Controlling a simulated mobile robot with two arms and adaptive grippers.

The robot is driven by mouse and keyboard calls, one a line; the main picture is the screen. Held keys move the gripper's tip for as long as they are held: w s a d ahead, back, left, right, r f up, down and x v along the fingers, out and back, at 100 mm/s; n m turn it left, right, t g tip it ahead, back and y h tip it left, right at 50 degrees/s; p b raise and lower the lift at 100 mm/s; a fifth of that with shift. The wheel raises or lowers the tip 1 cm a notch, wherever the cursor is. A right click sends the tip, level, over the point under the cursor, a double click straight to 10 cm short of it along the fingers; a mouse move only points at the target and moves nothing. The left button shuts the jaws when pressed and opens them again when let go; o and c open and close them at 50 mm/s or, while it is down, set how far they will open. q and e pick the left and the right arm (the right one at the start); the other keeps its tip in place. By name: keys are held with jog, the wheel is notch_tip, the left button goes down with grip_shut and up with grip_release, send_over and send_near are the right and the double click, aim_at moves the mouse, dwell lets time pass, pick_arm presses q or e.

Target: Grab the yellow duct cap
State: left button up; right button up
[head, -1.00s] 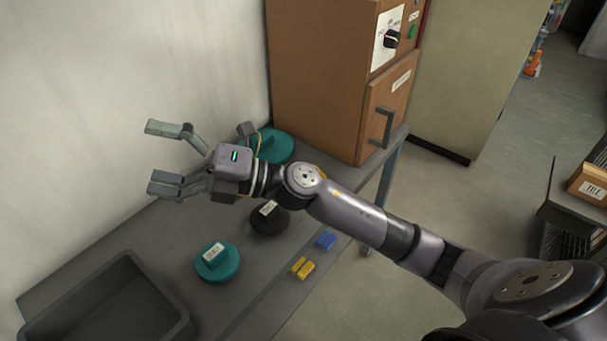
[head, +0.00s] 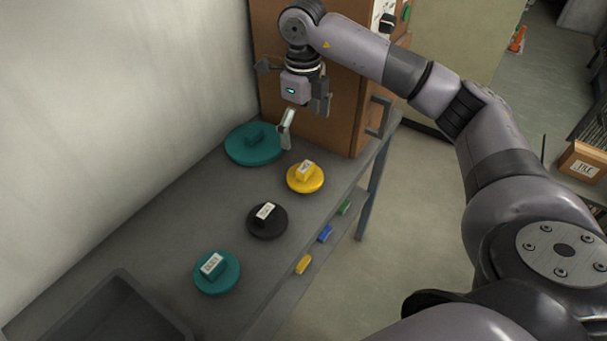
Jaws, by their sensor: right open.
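The yellow duct cap (head: 305,179) is a round disc with a raised, labelled yellow block on top. It lies flat on the grey bench (head: 205,214), between a large teal cap and a black cap. My right gripper (head: 305,122) is open and empty, pointing down above and behind the yellow cap, close to the brown cabinet front. It is apart from the cap. One finger shows pale at its lower left and the other is darker at right. My left gripper is not in view.
A large teal cap (head: 254,144), a black cap (head: 267,220) and a smaller teal cap (head: 217,271) share the bench. A dark bin (head: 118,278) sits at front left. The brown cabinet (head: 336,134) with a handle stands behind.

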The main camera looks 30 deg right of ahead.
aim_at(305, 166)
notch_tip(305, 166, down, 10)
jog(key=shift+f+p, duration=0.1)
jog(key=shift+p, duration=0.95)
jog(key=f+p, duration=0.1)
jog(key=f, duration=0.1)
jog(key=f+p, duration=0.1)
jog(key=f, duration=0.1)
jog(key=shift+s+d+f, duration=0.1)
jog(key=shift+d+f, duration=0.1)
jog(key=shift+f, duration=0.4)
jog(key=shift+c, duration=0.4)
jog(key=c, duration=1.3)
jog(key=shift+r, duration=0.1)
